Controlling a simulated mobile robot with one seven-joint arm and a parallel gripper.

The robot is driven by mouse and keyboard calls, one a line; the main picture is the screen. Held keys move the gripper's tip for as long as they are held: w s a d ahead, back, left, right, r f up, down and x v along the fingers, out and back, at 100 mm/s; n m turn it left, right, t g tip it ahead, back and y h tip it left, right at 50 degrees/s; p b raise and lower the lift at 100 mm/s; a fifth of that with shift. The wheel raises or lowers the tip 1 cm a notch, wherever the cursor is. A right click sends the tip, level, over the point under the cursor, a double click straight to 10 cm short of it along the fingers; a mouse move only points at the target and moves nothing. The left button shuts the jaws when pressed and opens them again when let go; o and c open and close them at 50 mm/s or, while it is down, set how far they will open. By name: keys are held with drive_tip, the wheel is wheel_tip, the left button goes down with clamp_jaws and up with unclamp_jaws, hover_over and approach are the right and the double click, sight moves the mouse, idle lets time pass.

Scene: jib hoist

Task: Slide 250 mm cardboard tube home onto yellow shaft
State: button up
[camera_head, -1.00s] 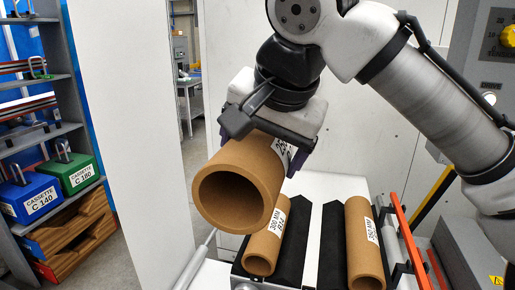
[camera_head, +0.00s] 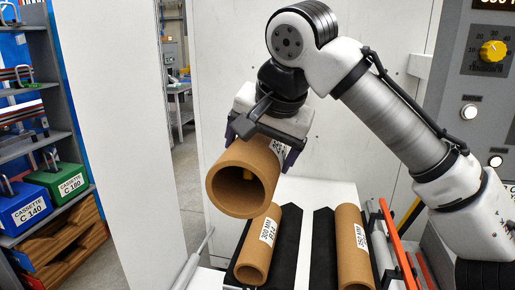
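My gripper (camera_head: 270,140) is shut on a brown cardboard tube (camera_head: 232,158), holding it from above with a dark finger on its right side. The tube hangs in the air above the white table, its open end facing the camera. A white label on its right side is mostly hidden by the gripper. A small yellow patch shows deep inside the bore; I cannot tell whether it is the yellow shaft. No other part of a shaft is clearly in view.
A tube marked 300 MM (camera_head: 251,262) and a tube marked 350 MM (camera_head: 351,262) lie on black cradles below. An orange bar (camera_head: 395,236) stands right of them. Shelves with a blue cassette (camera_head: 22,214) and a green cassette (camera_head: 62,190) are left. A control panel (camera_head: 478,90) is right.

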drive_tip(key=shift+w+d, duration=1.35)
drive_tip(key=shift+w, duration=2.8)
drive_tip(key=shift+w+d, duration=1.3)
drive_tip(key=shift+w, duration=2.9)
drive_tip(key=shift+w+d, duration=1.35)
drive_tip(key=shift+w, duration=2.8)
drive_tip(key=shift+w+d+r, duration=0.1)
drive_tip(key=shift+w+d, duration=0.05)
drive_tip(key=shift+w, duration=0.3)
drive_tip(key=shift+w+d+r, duration=0.1)
drive_tip(key=shift+w+d, duration=0.05)
drive_tip(key=shift+w, duration=0.25)
drive_tip(key=shift+w+d+f, duration=0.1)
drive_tip(key=shift+w+d, duration=0.1)
drive_tip(key=shift+w, duration=0.3)
drive_tip(key=shift+w, duration=0.1)
